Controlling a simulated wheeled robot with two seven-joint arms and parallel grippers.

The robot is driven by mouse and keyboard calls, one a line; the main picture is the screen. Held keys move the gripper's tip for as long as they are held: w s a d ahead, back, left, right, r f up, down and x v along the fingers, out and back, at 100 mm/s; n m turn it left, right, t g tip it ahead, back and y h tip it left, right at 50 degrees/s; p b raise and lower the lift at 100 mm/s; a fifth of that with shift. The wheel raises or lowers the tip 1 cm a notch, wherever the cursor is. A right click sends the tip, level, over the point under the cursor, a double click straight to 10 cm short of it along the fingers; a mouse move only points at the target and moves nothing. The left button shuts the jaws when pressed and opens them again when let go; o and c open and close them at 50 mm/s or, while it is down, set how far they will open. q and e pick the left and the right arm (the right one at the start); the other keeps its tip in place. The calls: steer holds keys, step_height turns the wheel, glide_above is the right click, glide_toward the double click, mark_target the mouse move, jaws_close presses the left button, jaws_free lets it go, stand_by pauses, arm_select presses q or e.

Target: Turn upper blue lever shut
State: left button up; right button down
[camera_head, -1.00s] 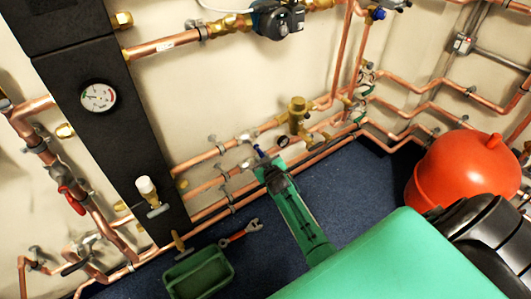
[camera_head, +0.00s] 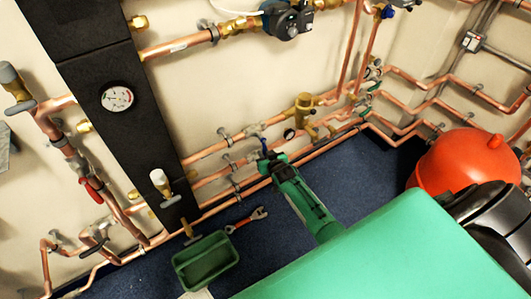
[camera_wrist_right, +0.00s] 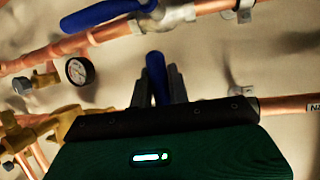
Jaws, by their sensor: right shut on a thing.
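A blue lever (camera_head: 262,143) shows as a small piece at the tip of my right gripper (camera_head: 268,158) in the head view. In the right wrist view a blue lever (camera_wrist_right: 156,72) stands upright between the two dark fingers of the right gripper (camera_wrist_right: 158,85), which is shut on it. Its lower part is hidden by the gripper body. Another blue lever (camera_wrist_right: 100,13) lies along the pipe at the top left of the wrist view, apart from the fingers. I cannot tell from these views how far the held lever is turned. My left gripper is not in view.
Copper pipes run close along the wall. A brass valve (camera_head: 304,108) and a small gauge (camera_head: 289,133) are just right of the gripper; the gauge also shows in the wrist view (camera_wrist_right: 79,70). A green bin (camera_head: 205,262), a red wrench (camera_head: 246,220) and a red tank (camera_head: 462,163) stand around.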

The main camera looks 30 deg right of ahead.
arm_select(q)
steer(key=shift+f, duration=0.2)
arm_select(e)
steer(key=shift+s+a+f, duration=0.1)
steer(key=shift+a+f, duration=0.05)
steer(key=shift+a, duration=0.15)
steer(key=c, duration=1.4)
jaws_free()
steer(key=shift+a, duration=0.1)
steer(key=shift+o, duration=0.2)
